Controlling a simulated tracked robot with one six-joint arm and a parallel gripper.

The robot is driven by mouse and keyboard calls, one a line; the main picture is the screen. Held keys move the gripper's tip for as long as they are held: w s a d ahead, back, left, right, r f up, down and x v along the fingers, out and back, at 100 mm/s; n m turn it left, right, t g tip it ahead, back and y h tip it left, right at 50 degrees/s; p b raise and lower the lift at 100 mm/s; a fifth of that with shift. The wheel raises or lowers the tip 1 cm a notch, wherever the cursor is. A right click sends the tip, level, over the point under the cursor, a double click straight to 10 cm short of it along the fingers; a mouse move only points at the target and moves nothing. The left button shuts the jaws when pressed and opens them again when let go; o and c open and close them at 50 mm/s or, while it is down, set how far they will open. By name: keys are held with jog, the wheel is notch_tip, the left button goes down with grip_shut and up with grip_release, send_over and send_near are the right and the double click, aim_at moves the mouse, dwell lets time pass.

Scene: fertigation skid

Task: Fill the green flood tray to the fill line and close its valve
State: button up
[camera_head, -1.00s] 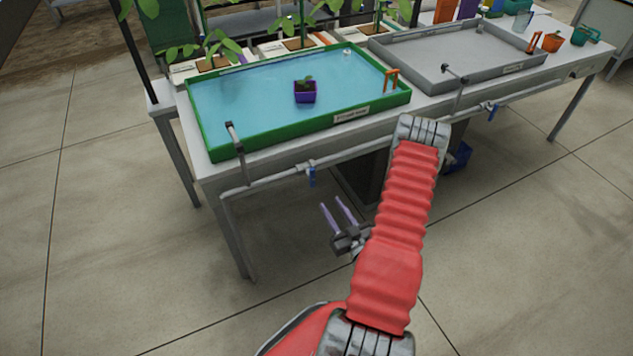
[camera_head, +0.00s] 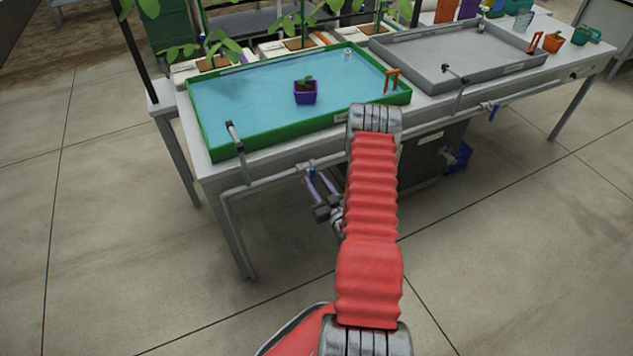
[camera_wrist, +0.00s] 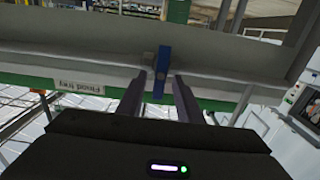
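The green flood tray (camera_head: 290,128) sits on the left of the bench with blue water spread across it. A purple pot with a seedling (camera_head: 305,94) stands in the water. A grey spout (camera_head: 235,137) hangs over its near left corner. The valve's blue handle (camera_head: 311,173) is on the pipe below the tray's front edge; in the wrist view the blue handle (camera_wrist: 161,72) stands across the pipe. My gripper (camera_head: 322,186) is open, its fingertips (camera_wrist: 164,77) on either side of the handle, with a gap at the right finger. Contact is unclear.
A grey tray (camera_head: 455,60) with its own spout and blue-handled valve (camera_head: 493,112) lies to the right. Small pots (camera_head: 553,42) stand at the bench's far right. A blue bin (camera_head: 459,157) is underneath. The floor in front is clear.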

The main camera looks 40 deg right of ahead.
jog(key=shift+w, duration=0.1)
jog(key=shift+c, duration=0.4)
grip_shut()
jog(key=shift+n, duration=1.2)
jog(key=shift+o, duration=0.4)
grip_release()
